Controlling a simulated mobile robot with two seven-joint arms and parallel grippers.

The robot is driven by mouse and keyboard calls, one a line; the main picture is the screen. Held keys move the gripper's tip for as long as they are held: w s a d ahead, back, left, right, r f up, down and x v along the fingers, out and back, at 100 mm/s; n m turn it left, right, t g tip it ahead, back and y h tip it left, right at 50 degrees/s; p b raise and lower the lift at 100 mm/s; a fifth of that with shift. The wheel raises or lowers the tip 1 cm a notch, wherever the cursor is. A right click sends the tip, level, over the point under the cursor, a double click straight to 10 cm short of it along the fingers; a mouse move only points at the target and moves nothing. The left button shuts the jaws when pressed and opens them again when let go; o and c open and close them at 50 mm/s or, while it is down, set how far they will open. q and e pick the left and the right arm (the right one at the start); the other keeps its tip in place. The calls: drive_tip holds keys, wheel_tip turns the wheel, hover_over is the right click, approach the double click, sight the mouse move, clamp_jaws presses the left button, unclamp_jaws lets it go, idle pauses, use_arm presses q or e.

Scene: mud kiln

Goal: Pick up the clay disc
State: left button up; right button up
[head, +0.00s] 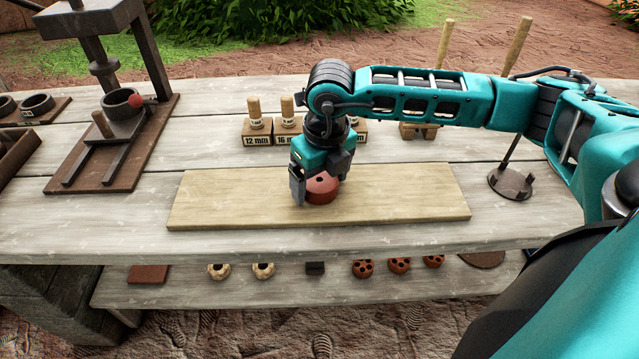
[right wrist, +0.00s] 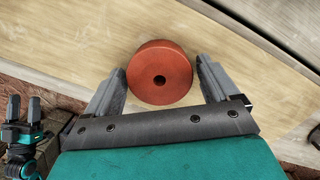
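The clay disc (head: 322,190) is a thick, round, red-brown piece with a small hole in its middle. It lies flat on the pale wooden board (head: 410,200). My right gripper (head: 319,183) is low over the board with its fingers around the disc. In the right wrist view the disc (right wrist: 160,72) is between the two open fingers, with a narrow gap on each side. The gripper partly hides the disc in the head view. My left gripper (right wrist: 24,108) shows at the left edge of the right wrist view, its two fingers apart and empty.
Wooden blocks with handled tools (head: 257,130) stand behind the board. A press on a brown base (head: 125,150) is at the left, a dark metal stand (head: 510,183) at the right. A lower front shelf holds small clay pieces (head: 363,268). The board's left half is clear.

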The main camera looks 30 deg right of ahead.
drive_tip(key=c, duration=0.9)
drive_tip(key=shift+c, duration=0.4)
drive_tip(key=shift+r, duration=0.15)
